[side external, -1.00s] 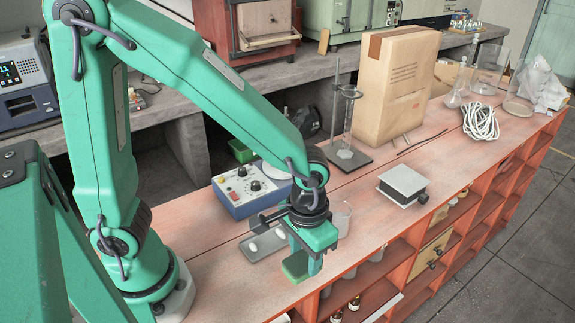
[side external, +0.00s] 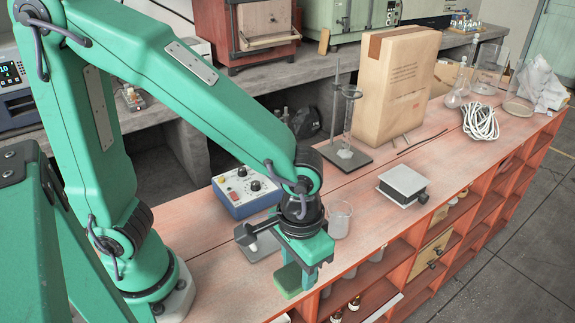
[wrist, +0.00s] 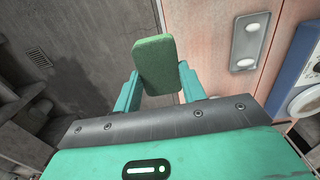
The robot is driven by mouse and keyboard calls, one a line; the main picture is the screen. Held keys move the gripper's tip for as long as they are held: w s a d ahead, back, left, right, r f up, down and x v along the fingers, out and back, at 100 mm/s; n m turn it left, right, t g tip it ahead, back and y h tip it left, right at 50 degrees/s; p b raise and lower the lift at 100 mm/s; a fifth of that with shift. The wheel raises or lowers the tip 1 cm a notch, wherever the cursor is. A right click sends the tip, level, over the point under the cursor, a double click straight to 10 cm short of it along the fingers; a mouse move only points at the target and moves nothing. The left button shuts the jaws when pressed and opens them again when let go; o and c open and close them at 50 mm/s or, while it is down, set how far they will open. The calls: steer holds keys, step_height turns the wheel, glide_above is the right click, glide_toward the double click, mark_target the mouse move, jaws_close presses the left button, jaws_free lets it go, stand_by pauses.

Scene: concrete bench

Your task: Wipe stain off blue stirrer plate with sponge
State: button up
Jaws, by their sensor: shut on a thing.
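My gripper (side external: 292,270) is shut on a green sponge (side external: 288,281). The sponge also shows upright between the two fingers in the wrist view (wrist: 155,62). Sponge and gripper are near the bench's front edge, in front of the stirrer plate; I cannot tell their exact height. The blue stirrer plate (side external: 246,194) has a pale front panel with a red switch and dark knobs. My arm hides part of it. In the wrist view, part of the stirrer plate (wrist: 300,82) and its round white top show at the right edge. I cannot make out a stain.
A grey tray (wrist: 237,35) with two white oval pieces lies between gripper and stirrer plate. A glass beaker (side external: 340,220) stands just right of the gripper. A metal stand (side external: 348,155), cardboard box (side external: 395,90) and small platform (side external: 403,184) are farther right.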

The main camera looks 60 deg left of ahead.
steer(key=shift+o, duration=0.6)
steer(key=shift+c, duration=0.3)
steer(key=shift+w+a+r+m, duration=0.1)
steer(key=shift+w+a+m, duration=0.2)
steer(key=shift+w, duration=0.35)
steer(key=w+a+r+m, duration=0.2)
steer(key=w+a+m, duration=0.5)
steer(key=a, duration=0.4)
steer(key=w+a+r+m, duration=0.1)
steer(key=w+a+m, duration=0.5)
steer(key=w+a, duration=0.45)
steer(key=s+a+m, duration=0.1)
steer(key=a+m, duration=0.3)
steer(key=a, duration=0.9)
steer(key=shift+s+r, duration=0.25)
steer(key=shift+r, duration=0.15)
steer(key=shift+a, duration=0.1)
